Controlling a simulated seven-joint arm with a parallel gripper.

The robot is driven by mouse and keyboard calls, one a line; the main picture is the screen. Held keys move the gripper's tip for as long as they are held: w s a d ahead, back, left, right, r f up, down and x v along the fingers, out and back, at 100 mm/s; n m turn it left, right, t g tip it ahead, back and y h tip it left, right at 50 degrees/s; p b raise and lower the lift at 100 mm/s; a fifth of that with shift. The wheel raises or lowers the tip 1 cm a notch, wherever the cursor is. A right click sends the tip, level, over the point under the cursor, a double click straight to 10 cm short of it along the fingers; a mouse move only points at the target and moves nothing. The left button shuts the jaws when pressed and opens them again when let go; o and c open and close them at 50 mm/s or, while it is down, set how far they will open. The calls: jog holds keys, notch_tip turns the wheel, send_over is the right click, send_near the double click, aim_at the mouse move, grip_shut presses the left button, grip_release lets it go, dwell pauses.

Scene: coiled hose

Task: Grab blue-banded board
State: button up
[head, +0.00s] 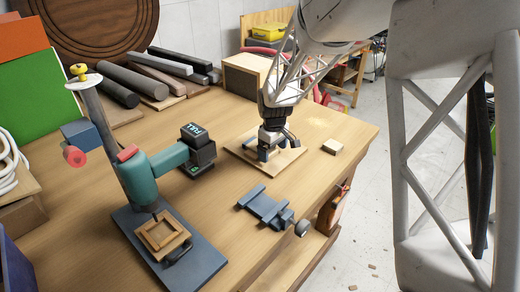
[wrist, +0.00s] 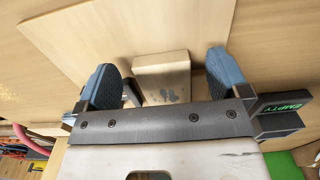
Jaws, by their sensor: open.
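A thin, pale wooden board (head: 243,147) lies flat on the workbench, beneath my gripper (head: 272,150). In the wrist view the board (wrist: 140,25) spreads behind the fingers, and a small wooden block (wrist: 163,78) with dark smudges appears on it. My gripper (wrist: 163,62) is open, with one blue finger on each side of the block and a visible gap on both sides. I cannot make out a blue band on the board; the gripper hides part of it.
A small loose block (head: 336,146) lies right of the board. A blue-grey vise (head: 266,207) sits at the bench's front edge. A drill-press-like stand (head: 168,250) holds a wooden frame at the left. Dark rods (head: 105,84) lie behind. Bench between stand and vise is clear.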

jog(key=shift+f, duration=0.65)
jog(key=shift+c, duration=0.2)
jog(key=c, duration=1)
